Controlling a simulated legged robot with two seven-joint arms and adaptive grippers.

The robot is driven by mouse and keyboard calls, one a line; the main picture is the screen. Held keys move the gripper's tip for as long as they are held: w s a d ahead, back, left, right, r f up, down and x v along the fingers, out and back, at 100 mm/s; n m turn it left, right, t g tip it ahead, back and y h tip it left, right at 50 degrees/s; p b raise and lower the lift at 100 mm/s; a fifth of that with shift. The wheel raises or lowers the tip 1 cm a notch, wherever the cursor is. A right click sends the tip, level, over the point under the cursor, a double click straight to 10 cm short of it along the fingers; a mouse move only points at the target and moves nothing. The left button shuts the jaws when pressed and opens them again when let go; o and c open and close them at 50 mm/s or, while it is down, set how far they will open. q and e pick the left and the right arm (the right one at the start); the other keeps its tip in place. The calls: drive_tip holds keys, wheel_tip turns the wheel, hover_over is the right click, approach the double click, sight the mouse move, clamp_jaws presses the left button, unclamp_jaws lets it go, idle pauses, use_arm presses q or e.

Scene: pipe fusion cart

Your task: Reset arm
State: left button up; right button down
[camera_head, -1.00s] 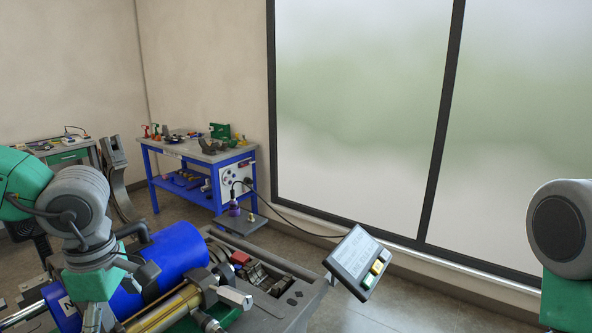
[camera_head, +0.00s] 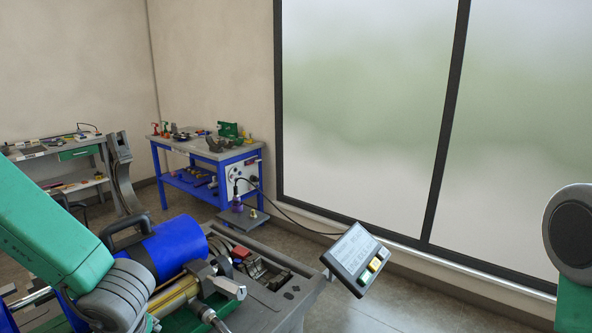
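My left arm (camera_head: 60,240), green with grey joints, comes in from the left across the front of the cart. Its gripper is not visible. My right arm (camera_head: 574,240) shows only as a grey joint and green link at the right edge; its gripper is out of view. The pipe fusion cart (camera_head: 285,310) is below, with a blue cylinder (camera_head: 176,249) lying on it, a brass-coloured bar (camera_head: 174,298) and grey clamp parts (camera_head: 215,282). My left arm overlaps the near left part of the blue cylinder in the picture; contact cannot be told.
A tilted control panel (camera_head: 355,255) with coloured buttons stands at the cart's right. A blue workbench (camera_head: 205,160) with tools is behind, and a grey bench (camera_head: 60,153) at the far left. A large window (camera_head: 365,110) fills the back right. Floor is open right of the panel.

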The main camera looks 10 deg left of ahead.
use_arm(q)
drive_tip(key=s+d+f+m+t+h, duration=0.1)
drive_tip(key=s+d+f+m, duration=0.1)
drive_tip(key=s+f+m, duration=0.3)
drive_tip(key=s+d+f+m, duration=0.2)
drive_tip(key=s+f+m, duration=0.15)
drive_tip(key=f, duration=0.35)
drive_tip(key=s+d+f+m+g+h, duration=0.1)
drive_tip(key=s+f+m+g+h, duration=0.15)
drive_tip(key=s, duration=0.35)
drive_tip(key=s+f+m+g+h, duration=0.1)
drive_tip(key=s+f+m, duration=0.25)
drive_tip(key=s, duration=0.25)
wheel_tip(320, 180, down, 18)
drive_tip(key=w+d+m+t+b, duration=0.1)
drive_tip(key=w+d+m+b, duration=0.1)
drive_tip(key=b, duration=1.7)
drive_tip(key=shift+w+d+y, duration=0.25)
drive_tip(key=shift+w+y, duration=0.1)
drive_tip(key=shift+w, duration=0.1)
use_arm(e)
wheel_tip(320, 180, down, 19)
drive_tip(key=shift+a, duration=0.15)
use_arm(q)
drive_tip(key=shift+d+r, duration=0.1)
use_arm(e)
drive_tip(key=shift+f, duration=0.1)
